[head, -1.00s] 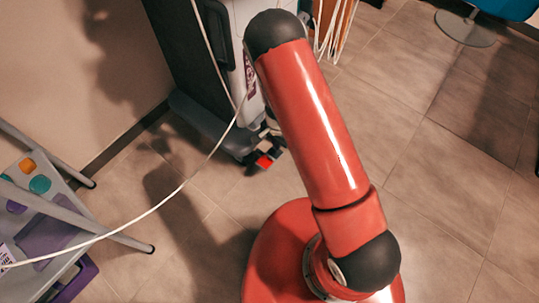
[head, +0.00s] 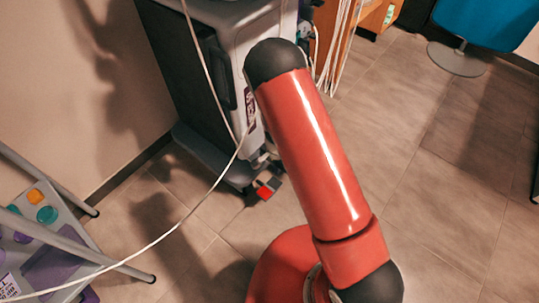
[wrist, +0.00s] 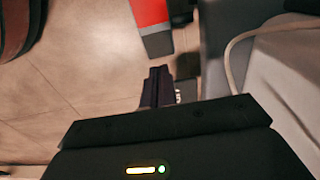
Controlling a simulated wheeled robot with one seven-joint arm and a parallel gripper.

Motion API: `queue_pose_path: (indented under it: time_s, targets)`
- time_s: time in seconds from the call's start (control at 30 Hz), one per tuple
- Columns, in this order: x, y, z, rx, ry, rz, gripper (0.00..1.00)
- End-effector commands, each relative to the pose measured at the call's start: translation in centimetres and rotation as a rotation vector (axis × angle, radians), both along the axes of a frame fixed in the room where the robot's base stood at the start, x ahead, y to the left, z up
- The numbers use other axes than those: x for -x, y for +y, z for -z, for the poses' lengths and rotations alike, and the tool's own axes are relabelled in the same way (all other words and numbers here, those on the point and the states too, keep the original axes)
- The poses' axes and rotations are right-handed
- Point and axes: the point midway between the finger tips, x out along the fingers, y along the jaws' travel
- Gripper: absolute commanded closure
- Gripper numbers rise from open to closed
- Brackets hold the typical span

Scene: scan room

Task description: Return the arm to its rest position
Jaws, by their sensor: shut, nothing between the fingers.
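My red arm (head: 318,150) with black joints reaches up through the middle of the head view. Its far end and my gripper are hidden there behind the upper black joint. In the wrist view my gripper (wrist: 158,86) shows as dark fingers pressed together, with nothing between them. The floor lies beyond the fingertips.
A grey wheeled machine (head: 225,20) stands behind the arm, with a red pedal (head: 264,192) at its foot. A white cable (head: 175,228) hangs across the left. A metal-framed stand (head: 130,272) is at lower left, a blue chair (head: 485,22) at upper right.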

Motion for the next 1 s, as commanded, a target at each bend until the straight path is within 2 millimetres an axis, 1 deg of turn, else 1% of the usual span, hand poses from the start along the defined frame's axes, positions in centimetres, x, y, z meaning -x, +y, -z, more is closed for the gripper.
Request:
queue_pose_path:
  time_s: [0.17, 0.23, 0.27, 0.37, 0.47, 0.5, 0.53, 0.57, 0.6, 0.67, 0.7, 0.77, 0.8, 0.87, 0.9, 0.97, 1.0]
  targets:
    - [0.0, 0.0, 0.0, 0.000, 0.000, 0.000, 1.00]
    - [-0.1, 0.0, -0.3, -0.003, -0.002, -0.001, 1.00]
    - [-0.2, 0.0, -0.7, -0.008, -0.005, -0.003, 1.00]
    - [-0.8, 0.2, -3.5, -0.035, -0.021, -0.020, 1.00]
    - [-1.4, 0.2, -8.4, -0.082, -0.049, -0.061, 1.00]
    - [-1.6, 0.1, -10.8, -0.102, -0.063, -0.081, 1.00]
    - [-1.6, 0.0, -12.6, -0.116, -0.075, -0.099, 1.00]
    - [-1.5, -0.2, -14.3, -0.128, -0.086, -0.118, 1.00]
    - [-1.4, -0.5, -16.6, -0.143, -0.103, -0.141, 1.00]
    - [-1.0, -1.1, -20.0, -0.161, -0.128, -0.181, 1.00]
    - [-0.6, -1.5, -22.1, -0.170, -0.146, -0.205, 1.00]
    - [0.1, -2.2, -25.3, -0.178, -0.175, -0.245, 1.00]
    - [0.7, -2.8, -27.3, -0.182, -0.195, -0.271, 1.00]
    - [1.8, -3.6, -30.1, -0.180, -0.224, -0.311, 1.00]
    - [2.7, -4.2, -31.9, -0.177, -0.243, -0.337, 1.00]
    - [4.0, -5.2, -34.4, -0.167, -0.273, -0.377, 1.00]
    - [5.0, -5.8, -36.0, -0.156, -0.294, -0.402, 1.00]
